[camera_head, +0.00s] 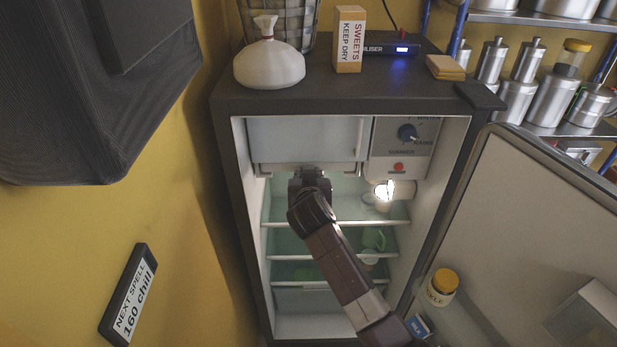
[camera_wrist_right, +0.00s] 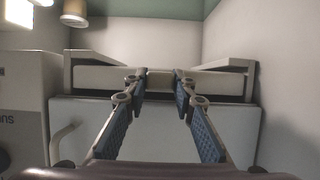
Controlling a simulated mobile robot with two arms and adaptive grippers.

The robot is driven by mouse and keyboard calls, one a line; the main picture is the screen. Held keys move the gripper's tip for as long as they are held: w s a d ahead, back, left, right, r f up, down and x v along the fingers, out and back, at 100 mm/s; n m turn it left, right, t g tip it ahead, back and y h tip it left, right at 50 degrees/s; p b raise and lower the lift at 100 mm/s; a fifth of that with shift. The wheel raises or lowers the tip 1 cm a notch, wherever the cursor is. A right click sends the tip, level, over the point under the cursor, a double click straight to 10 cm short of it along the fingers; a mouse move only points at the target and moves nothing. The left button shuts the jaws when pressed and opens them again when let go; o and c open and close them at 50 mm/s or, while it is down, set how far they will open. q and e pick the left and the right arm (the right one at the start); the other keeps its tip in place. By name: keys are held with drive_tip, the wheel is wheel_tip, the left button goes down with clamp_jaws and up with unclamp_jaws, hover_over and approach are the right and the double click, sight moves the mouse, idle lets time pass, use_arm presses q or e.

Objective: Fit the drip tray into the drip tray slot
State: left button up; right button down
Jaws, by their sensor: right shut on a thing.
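The drip tray (camera_wrist_right: 105,80) shows in the right wrist view as a pale, wide strip beside the freezer door. My right gripper (camera_wrist_right: 159,84) is shut on the small tab at the middle of its front edge. Grey rails of the drip tray slot (camera_wrist_right: 228,65) show at both sides of the tray. The tray looks level with the rails, but I cannot tell how deep it sits. In the head view my right gripper (camera_head: 310,172) is inside the fridge, just under the freezer door, and my arm hides most of the tray. My left gripper is not in view.
The freezer door (camera_head: 305,140) is closed above my gripper. The control panel (camera_head: 405,145) is to its right, with a lit lamp (camera_head: 393,190) below. Shelves (camera_head: 345,223) lie beneath. The open fridge door (camera_head: 520,230) stands at the right.

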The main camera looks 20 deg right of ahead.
drive_tip(key=shift+w+d+r, duration=0.1)
drive_tip(key=shift+w, duration=0.35)
drive_tip(key=c, duration=1.5)
unclamp_jaws()
drive_tip(key=shift+c, duration=0.2)
drive_tip(key=v, duration=1.2)
